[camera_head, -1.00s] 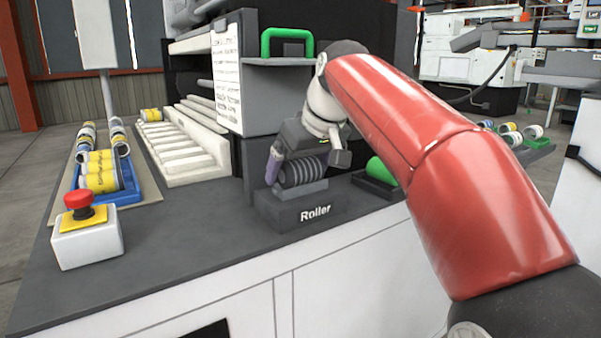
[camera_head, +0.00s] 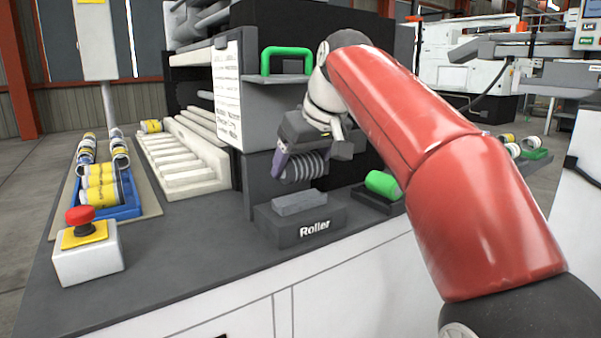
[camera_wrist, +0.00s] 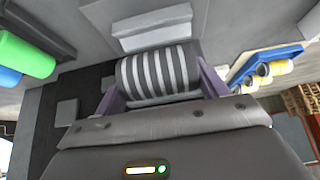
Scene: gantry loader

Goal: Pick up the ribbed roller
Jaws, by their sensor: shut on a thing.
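The ribbed roller (camera_head: 304,167) is dark grey with lighter rings. My gripper (camera_head: 303,165) is shut on it and holds it above its stand (camera_head: 298,226), which is labelled "Roller". In the wrist view the ribbed roller (camera_wrist: 158,73) lies crosswise between the two purple fingers of my gripper (camera_wrist: 160,85), one at each end. In the head view a clear gap shows between the roller and the stand's empty grey top.
A green roller (camera_head: 382,184) lies in a dark tray right of the stand. A blue tray (camera_head: 128,206) of yellow cans and an emergency stop box (camera_head: 88,252) stand at left. A machine with a green handle (camera_head: 286,58) rises behind.

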